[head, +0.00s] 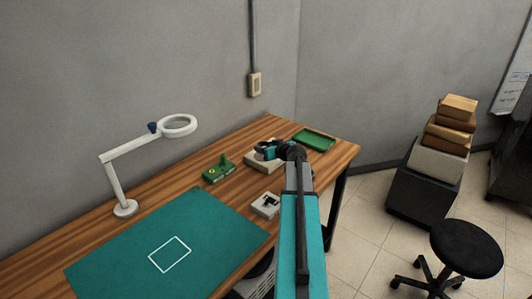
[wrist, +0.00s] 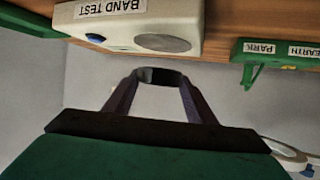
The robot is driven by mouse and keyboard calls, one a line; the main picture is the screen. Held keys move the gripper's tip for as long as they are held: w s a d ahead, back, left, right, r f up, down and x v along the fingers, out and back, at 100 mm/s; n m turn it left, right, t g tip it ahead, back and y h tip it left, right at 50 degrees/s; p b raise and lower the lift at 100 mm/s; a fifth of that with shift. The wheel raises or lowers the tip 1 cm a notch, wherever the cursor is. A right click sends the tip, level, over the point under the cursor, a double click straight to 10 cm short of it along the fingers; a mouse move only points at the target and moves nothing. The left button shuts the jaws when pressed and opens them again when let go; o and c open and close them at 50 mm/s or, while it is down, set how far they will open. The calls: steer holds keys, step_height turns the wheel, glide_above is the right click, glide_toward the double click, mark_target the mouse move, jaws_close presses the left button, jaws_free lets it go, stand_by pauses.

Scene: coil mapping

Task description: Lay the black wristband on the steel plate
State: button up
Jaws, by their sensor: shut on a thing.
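The black wristband (wrist: 162,77) is a short dark strip between the fingertips of my gripper (wrist: 160,80) in the wrist view. My gripper is shut on it. The steel plate (wrist: 162,43) is a round grey disc set in the top of a pale box (wrist: 203,22) labelled BAND TEST. The wristband appears close to the plate in that view. I cannot tell the exact gap, but it does not cover the plate. In the head view my gripper (head: 267,151) is over the same pale box (head: 260,163), and the plate is hidden there.
A green EARTH PARK stand (head: 219,169) with a peg (wrist: 252,75) is beside the box. A green tray (head: 314,139) lies beyond it. A small pale box (head: 266,205) sits nearer. A teal mat (head: 120,262) and white magnifier lamp (head: 125,208) are to the left.

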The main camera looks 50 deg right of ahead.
steer(key=shift+w, duration=0.1)
steer(key=shift+w+d+p, duration=0.3)
steer(key=shift+d, duration=0.05)
steer(key=shift+f+p, duration=0.75)
steer(key=shift+f, duration=0.95)
steer(key=shift+s+f, duration=0.1)
steer(key=shift+f+b, duration=0.2)
steer(key=shift+b, duration=0.3)
steer(key=o, duration=1)
steer(key=shift+r+p, duration=0.35)
steer(key=shift+p, duration=0.3)
